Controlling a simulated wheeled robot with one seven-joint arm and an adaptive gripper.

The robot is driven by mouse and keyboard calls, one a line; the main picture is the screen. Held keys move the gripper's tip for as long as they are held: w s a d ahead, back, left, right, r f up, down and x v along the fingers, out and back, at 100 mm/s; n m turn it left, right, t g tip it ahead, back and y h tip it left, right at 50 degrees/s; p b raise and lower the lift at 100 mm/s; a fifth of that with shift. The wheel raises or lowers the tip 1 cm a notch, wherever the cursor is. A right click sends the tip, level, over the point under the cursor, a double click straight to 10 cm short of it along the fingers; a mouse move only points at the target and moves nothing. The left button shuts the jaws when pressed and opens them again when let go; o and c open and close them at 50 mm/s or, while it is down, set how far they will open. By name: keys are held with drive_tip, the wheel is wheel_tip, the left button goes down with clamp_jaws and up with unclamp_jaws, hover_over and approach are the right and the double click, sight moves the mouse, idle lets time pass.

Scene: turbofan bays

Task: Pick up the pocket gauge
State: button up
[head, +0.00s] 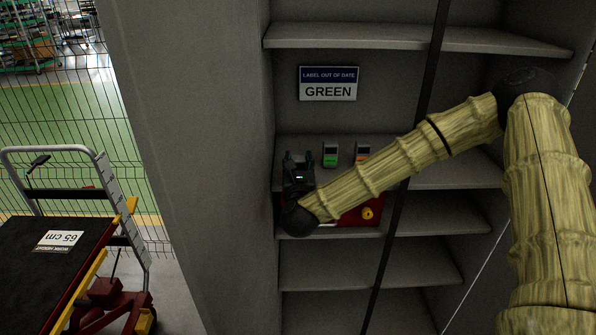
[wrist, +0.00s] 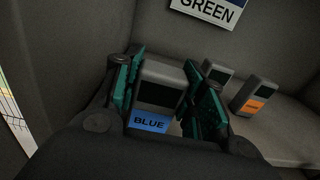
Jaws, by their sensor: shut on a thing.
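A grey pocket gauge (wrist: 160,74) with a dark screen and a blue label reading BLUE sits between the teal pads of my gripper (wrist: 165,90), which is shut on it. In the head view my gripper (head: 299,165) is at the left end of a shelf, and it hides that gauge. I cannot tell whether the gauge touches the shelf. A gauge with a green label (head: 330,155) and one with an orange label (head: 362,152) stand to the right. In the wrist view the orange-labelled gauge (wrist: 253,97) is clear, while the other (wrist: 214,74) is partly behind a finger.
A sign (head: 328,84) above reads "LABEL OUT OF DATE GREEN". The shelf above (head: 400,37) and the left cabinet wall (head: 190,150) bound the space. A red object with a yellow knob (head: 367,213) is on the shelf below. A cart (head: 60,250) stands at left.

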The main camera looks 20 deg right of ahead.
drive_tip(key=shift+r, duration=0.1)
drive_tip(key=shift+r+b, duration=0.45)
drive_tip(key=shift+r, duration=0.1)
wheel_tip(320, 180, up, 2)
drive_tip(key=shift+s+r+b, duration=0.1)
drive_tip(key=shift+s+b, duration=0.05)
drive_tip(key=shift+b, duration=0.4)
drive_tip(key=r+b+v, duration=0.1)
drive_tip(key=v, duration=1.2)
drive_tip(key=shift+s+r, duration=0.3)
drive_tip(key=shift+p, duration=0.35)
drive_tip(key=p+v, duration=0.2)
drive_tip(key=p, duration=0.3)
drive_tip(key=shift+d, duration=0.1)
